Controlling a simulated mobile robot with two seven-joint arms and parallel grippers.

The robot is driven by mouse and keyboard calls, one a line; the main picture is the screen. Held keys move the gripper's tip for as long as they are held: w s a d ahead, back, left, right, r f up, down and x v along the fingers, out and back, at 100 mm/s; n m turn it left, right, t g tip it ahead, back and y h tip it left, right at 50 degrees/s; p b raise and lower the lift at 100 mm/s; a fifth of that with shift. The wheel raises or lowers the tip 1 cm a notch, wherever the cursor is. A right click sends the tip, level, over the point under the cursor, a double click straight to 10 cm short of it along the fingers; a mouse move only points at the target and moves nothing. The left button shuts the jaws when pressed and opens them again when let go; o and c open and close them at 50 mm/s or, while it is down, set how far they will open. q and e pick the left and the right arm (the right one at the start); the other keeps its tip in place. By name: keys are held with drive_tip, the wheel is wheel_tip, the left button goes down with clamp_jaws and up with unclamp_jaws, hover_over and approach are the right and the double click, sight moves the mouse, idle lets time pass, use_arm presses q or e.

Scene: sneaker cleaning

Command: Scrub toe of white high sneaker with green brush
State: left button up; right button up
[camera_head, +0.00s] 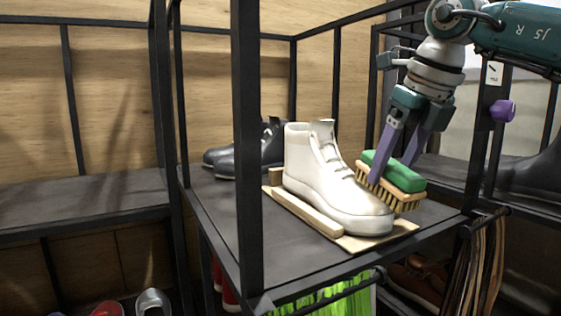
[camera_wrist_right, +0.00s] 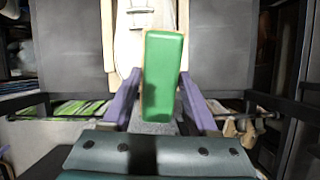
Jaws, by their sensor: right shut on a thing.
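The white high sneaker (camera_head: 326,180) stands upright on a light wooden board (camera_head: 316,215) on the dark shelf, its toe toward the front right. The green brush (camera_head: 393,172) has a green top and tan bristles facing down. My right gripper (camera_head: 393,172) is shut on the green brush and holds it just right of the sneaker, by the laces and toe. Whether the bristles touch the sneaker I cannot tell. In the right wrist view the green brush (camera_wrist_right: 162,75) lies between the purple fingers, covering part of the sneaker (camera_wrist_right: 130,35). My left gripper is not in view.
A black post (camera_head: 246,140) of the shelf frame rises left of the sneaker. Dark shoes (camera_head: 240,155) stand behind it. Belts (camera_head: 477,265) and green cloth (camera_head: 325,297) hang below the shelf. The shelf's front left is clear.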

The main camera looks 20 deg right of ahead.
drive_tip(key=shift+d, duration=0.65)
drive_tip(key=shift+w+f, duration=0.1)
drive_tip(key=shift+a+f, duration=0.15)
drive_tip(key=shift+a, duration=1.95)
drive_tip(key=shift+c, duration=0.6)
drive_tip(key=shift+s+a, duration=0.2)
drive_tip(key=shift+a, duration=0.8)
drive_tip(key=shift+s+a, duration=0.15)
drive_tip(key=shift+a, duration=0.85)
drive_tip(key=shift+d+r, duration=0.1)
drive_tip(key=shift+r, duration=0.1)
drive_tip(key=shift+w+p+v, duration=0.2)
drive_tip(key=shift+p+v, duration=0.65)
drive_tip(key=shift+v, duration=0.6)
drive_tip(key=shift+w+p+v, duration=0.25)
drive_tip(key=shift+p+v, duration=0.55)
drive_tip(key=shift+v, duration=0.65)
